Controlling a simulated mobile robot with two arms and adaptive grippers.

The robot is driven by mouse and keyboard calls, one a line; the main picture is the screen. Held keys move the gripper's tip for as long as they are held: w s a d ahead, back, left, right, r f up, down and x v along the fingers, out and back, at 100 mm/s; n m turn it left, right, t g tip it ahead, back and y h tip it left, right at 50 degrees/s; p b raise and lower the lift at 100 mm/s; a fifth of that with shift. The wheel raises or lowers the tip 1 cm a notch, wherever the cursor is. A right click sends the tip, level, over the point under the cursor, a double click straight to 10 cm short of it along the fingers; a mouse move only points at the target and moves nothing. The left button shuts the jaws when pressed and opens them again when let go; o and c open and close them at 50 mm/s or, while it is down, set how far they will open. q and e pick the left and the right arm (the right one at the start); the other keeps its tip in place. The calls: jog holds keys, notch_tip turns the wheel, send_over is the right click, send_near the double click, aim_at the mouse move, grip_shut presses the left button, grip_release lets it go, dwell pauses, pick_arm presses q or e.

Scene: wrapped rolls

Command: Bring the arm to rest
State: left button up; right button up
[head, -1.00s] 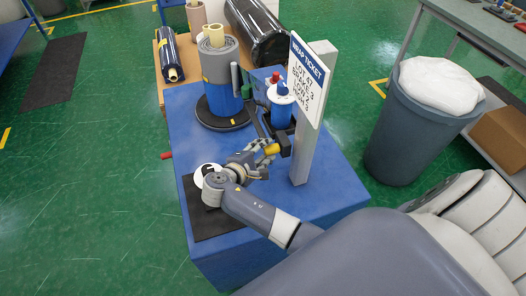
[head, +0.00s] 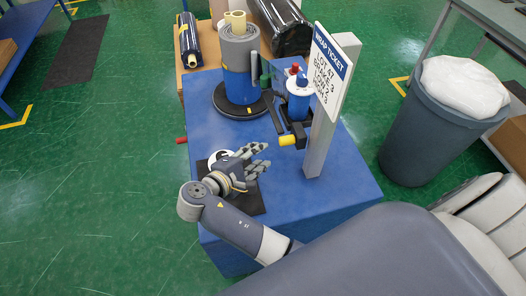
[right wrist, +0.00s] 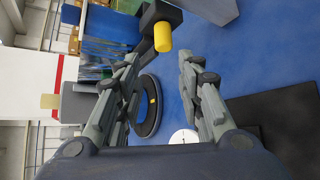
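My right gripper (head: 264,158) is open and empty above the blue table (head: 335,200), with its fingers pointing right. A gap separates it from the yellow-ended handle (head: 288,141) of the blue-and-white dispenser post (head: 299,92). In the right wrist view the two fingers (right wrist: 160,88) stand apart with nothing between them, and the yellow handle end (right wrist: 163,37) lies beyond them. A white disc (head: 219,157) on a black mat (head: 256,205) is partly hidden behind my right wrist. My left gripper is not in view.
A grey-wrapped roll (head: 239,65) stands on a black turntable (head: 223,104). A post with a wrap ticket (head: 328,75) rises right of the gripper. A grey bin (head: 415,145) stands right of the table. Dark rolls (head: 190,42) lie behind.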

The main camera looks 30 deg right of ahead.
dwell(0.5)
jog(key=s+d+f+m+g+y, duration=0.25)
jog(key=s+f+y, duration=0.25)
jog(key=s+f, duration=0.4)
jog(key=s+a+r+m+y, duration=0.1)
jog(key=s+r+m+y, duration=0.1)
jog(key=s+m+y, duration=0.3)
jog(key=s+a+r+m+y, duration=0.1)
jog(key=s+a+r+y, duration=0.1)
jog(key=s, duration=0.5)
notch_tip(320, 180, down, 28)
jog(key=s+r+g, duration=0.1)
jog(key=s+d+f+g+b, duration=0.1)
jog(key=s+d+f, duration=0.2)
jog(key=s+f, duration=1.4)
jog(key=shift+n, duration=0.35)
